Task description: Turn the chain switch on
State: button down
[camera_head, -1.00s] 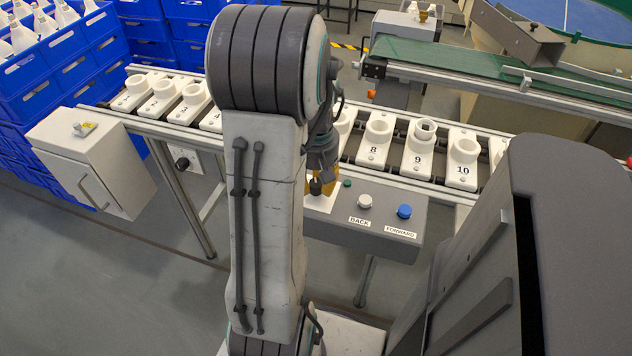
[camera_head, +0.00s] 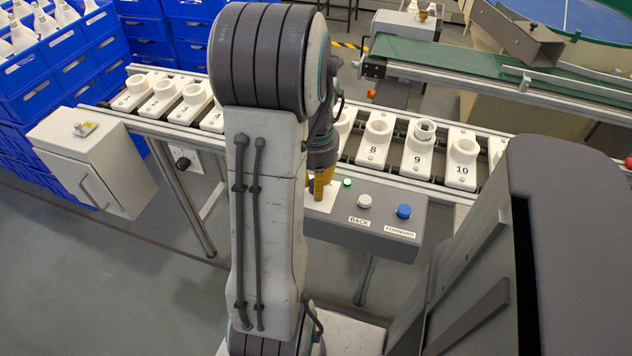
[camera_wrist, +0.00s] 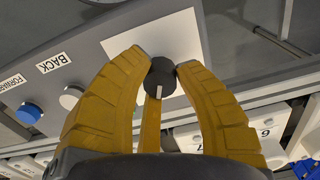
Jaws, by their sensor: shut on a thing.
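The chain switch is a black round knob (camera_wrist: 161,78) with a white pointer line. It sits on a white plate (camera_wrist: 180,38) on the grey control box. In the wrist view the pointer runs toward the bottom of the picture. My gripper (camera_wrist: 161,74) has its yellow fingers closed around the knob, with tips against its sides. In the head view my gripper (camera_head: 319,194) reaches down to the plate, and the fingers hide the knob. A small green lamp (camera_head: 347,183) beside the plate looks bright.
The box also carries a white BACK button (camera_head: 364,201) and a blue FORWARD button (camera_head: 404,211). Behind it runs a rail with numbered white holders (camera_head: 417,155). A green conveyor (camera_head: 450,62) lies beyond. Blue crates (camera_head: 65,60) and a grey cabinet (camera_head: 95,165) stand left.

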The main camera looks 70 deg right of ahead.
jog(key=shift+m, duration=0.8)
jog(key=shift+f, duration=0.1)
jog(key=c, duration=0.9)
grip_release()
jog(key=shift+o, duration=0.2)
notch_tip(320, 180, up, 12)
dwell(0.4)
